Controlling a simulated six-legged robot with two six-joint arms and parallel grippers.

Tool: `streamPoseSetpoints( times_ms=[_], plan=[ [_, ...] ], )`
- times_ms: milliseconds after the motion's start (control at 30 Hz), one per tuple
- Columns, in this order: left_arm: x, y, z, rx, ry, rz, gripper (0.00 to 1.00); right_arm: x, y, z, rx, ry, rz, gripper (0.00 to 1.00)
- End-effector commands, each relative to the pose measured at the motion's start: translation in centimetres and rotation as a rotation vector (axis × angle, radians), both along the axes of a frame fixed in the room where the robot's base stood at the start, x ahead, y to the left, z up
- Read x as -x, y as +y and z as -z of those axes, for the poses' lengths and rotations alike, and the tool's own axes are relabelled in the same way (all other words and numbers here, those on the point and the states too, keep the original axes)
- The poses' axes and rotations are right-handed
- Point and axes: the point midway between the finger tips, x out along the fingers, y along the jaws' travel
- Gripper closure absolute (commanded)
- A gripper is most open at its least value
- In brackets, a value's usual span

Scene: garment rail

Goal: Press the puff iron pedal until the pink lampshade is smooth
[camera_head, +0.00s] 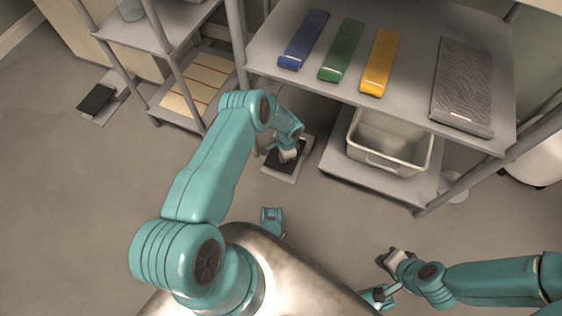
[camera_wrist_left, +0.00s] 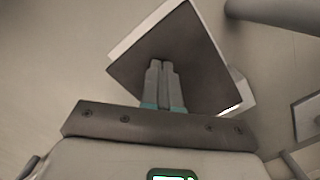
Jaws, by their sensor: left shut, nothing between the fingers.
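A floor pedal (camera_head: 270,167) with a dark plate on a pale base lies in front of the shelf unit. My left gripper (camera_head: 288,155) points down at this pedal and partly covers it. In the left wrist view the two fingers (camera_wrist_left: 164,82) are closed together, empty, over the dark plate (camera_wrist_left: 205,65); whether they touch it I cannot tell. A second dark pedal (camera_head: 97,99) lies on the floor farther left. No pink lampshade or puff iron is in view. My right gripper (camera_head: 388,258) is low at the right, away from the pedals; its opening is unclear.
A shelf (camera_head: 410,103) bears blue (camera_head: 304,40), green (camera_head: 343,50) and yellow (camera_head: 380,62) folded pieces and a wrinkled grey piece (camera_head: 463,85). A white bin (camera_head: 390,168) stands below. Shelf posts stand close to the pedal.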

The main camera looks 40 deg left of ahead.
Motion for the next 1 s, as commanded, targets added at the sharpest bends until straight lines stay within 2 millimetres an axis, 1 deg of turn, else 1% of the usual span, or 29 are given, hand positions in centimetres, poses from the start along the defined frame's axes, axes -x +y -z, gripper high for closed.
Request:
streamPoseSetpoints(
  times_ms=[33, 133, 233, 267, 467, 700, 1000],
  plan=[
    [0.0, 0.0, 1.1, 0.0, 0.0, 0.0, 1.0, 0.0, 0.0, 1.2, 0.0, 0.0, 0.0, 1.0],
    [0.0, 0.0, 2.4, 0.0, 0.0, 0.001, 1.0, 0.0, 0.0, 2.5, 0.0, 0.001, 0.0, 1.0],
    [0.1, -0.1, 3.1, 0.001, 0.001, 0.0, 1.0, 0.0, 0.0, 2.2, 0.0, 0.001, 0.0, 1.0],
    [0.0, 0.0, 2.7, 0.0, 0.0, 0.0, 1.0, 0.0, 0.0, 2.0, 0.0, 0.001, 0.0, 1.0],
    [-0.2, -0.2, 2.7, 0.001, 0.001, 0.002, 1.0, 0.0, 0.0, 2.1, 0.0, 0.001, 0.0, 1.0],
    [-2.5, -1.8, 1.7, 0.001, -0.004, 0.003, 1.0, 0.0, 0.0, 2.3, 0.0, 0.001, 0.0, 1.0],
    [-2.6, -1.9, 1.7, 0.001, -0.005, 0.001, 1.0, -0.1, 0.0, 2.3, 0.001, -0.003, 0.0, 1.0]
  ],
)
